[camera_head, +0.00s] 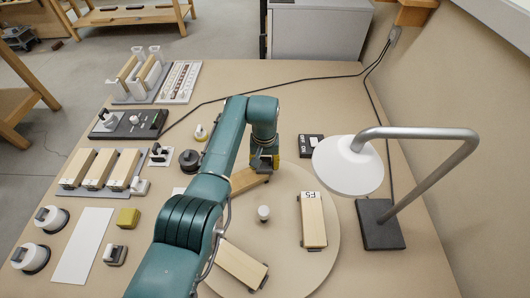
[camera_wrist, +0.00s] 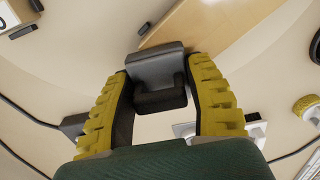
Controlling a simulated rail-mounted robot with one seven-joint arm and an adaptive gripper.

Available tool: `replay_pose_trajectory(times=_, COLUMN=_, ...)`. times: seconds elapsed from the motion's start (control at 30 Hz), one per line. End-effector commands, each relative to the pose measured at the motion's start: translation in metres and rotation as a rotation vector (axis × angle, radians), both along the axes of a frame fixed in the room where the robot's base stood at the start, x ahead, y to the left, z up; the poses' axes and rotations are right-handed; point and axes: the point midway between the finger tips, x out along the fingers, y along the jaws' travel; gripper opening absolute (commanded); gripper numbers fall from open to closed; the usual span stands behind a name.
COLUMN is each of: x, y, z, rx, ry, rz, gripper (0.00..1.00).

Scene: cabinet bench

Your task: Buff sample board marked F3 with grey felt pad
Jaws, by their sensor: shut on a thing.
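My gripper (camera_head: 264,166) is shut on a dark grey block-shaped pad (camera_wrist: 158,75), which sits between its yellow ribbed fingers in the wrist view. The gripper is at the far side of a round beige turntable (camera_head: 290,252), by a pale wooden board (camera_head: 245,181). The board's end shows just beyond the pad in the wrist view (camera_wrist: 195,22). Its marking is hidden, and I cannot tell whether the pad touches it. A second board (camera_head: 313,222) on the right has an upside-down label that seems to read F5. A third board (camera_head: 240,262) lies at the near side, its marking not seen.
A white lamp (camera_head: 348,165) on a dark base (camera_head: 380,226) stands right of the turntable. A switch box (camera_head: 311,146) lies behind it. A small knob (camera_head: 263,213) stands mid-turntable.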

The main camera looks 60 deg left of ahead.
Motion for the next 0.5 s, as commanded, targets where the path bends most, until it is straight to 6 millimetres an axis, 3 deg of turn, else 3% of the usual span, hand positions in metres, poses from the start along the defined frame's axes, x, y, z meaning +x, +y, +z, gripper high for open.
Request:
replay_pose_trajectory(times=0.03, x=0.003, y=-0.001, z=-0.006, rx=-0.001, ry=0.001, rz=-0.001, gripper=0.21)
replay_pose_trajectory(times=0.17, x=0.003, y=-0.002, z=0.028, rx=0.001, ry=-0.001, rz=-0.004, gripper=0.21)
replay_pose_trajectory(times=0.5, x=0.006, y=-0.006, z=0.057, rx=-0.001, ry=0.001, rz=-0.012, gripper=0.21)
